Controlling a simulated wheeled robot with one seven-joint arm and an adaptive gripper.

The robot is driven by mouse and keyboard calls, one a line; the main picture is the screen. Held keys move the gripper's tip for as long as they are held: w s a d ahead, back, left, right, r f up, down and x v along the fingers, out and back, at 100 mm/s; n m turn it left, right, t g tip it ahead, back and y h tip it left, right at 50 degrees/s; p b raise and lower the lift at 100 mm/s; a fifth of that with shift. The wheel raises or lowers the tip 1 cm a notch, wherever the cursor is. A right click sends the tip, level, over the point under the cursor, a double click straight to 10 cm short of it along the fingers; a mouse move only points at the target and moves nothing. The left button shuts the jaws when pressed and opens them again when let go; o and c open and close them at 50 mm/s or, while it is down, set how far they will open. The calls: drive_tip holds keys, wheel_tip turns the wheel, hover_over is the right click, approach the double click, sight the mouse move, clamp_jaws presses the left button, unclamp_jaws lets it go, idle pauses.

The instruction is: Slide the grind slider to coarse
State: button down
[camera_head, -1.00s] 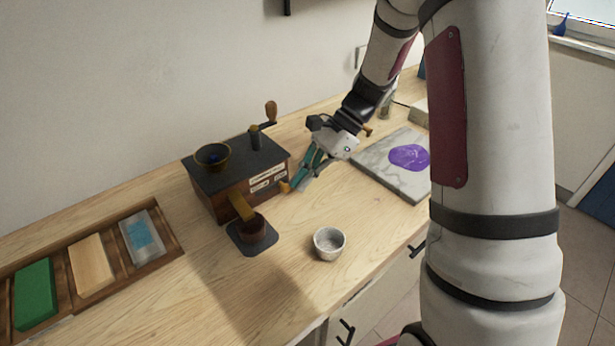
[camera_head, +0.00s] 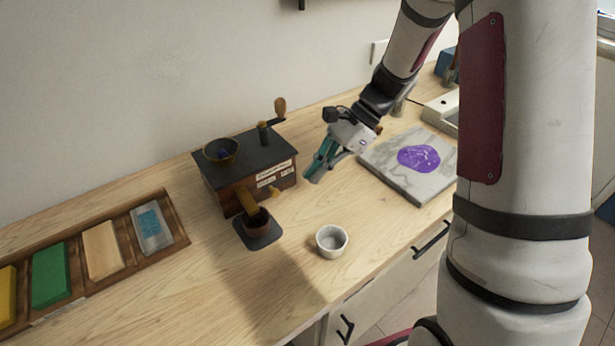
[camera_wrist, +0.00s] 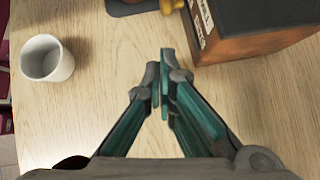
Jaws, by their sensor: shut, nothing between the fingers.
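The grinder is a dark wooden box (camera_head: 236,199) with a black top, standing on the counter. A small brass knob (camera_head: 275,191) sticks out low on its front, right of the wooden spout and below two small pale labels (camera_head: 267,183) that are too small to read surely. The knob also shows at the top edge of the wrist view (camera_wrist: 172,5), partly cut off. My gripper (camera_head: 313,177) is shut and empty, right of the grinder and apart from the knob. In the wrist view its fingertips (camera_wrist: 160,65) are together over bare wood.
A brown cup (camera_head: 257,224) stands on a dark mat below the spout. A white bowl (camera_head: 332,241) stands near the front edge. A marble slab (camera_head: 413,188) with a purple blob lies right of my gripper. A wooden tray (camera_head: 181,236) with coloured blocks lies left.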

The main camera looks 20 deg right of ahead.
drive_tip(key=v, duration=0.8)
drive_tip(key=shift+r, duration=0.25)
drive_tip(key=shift+a, duration=0.1)
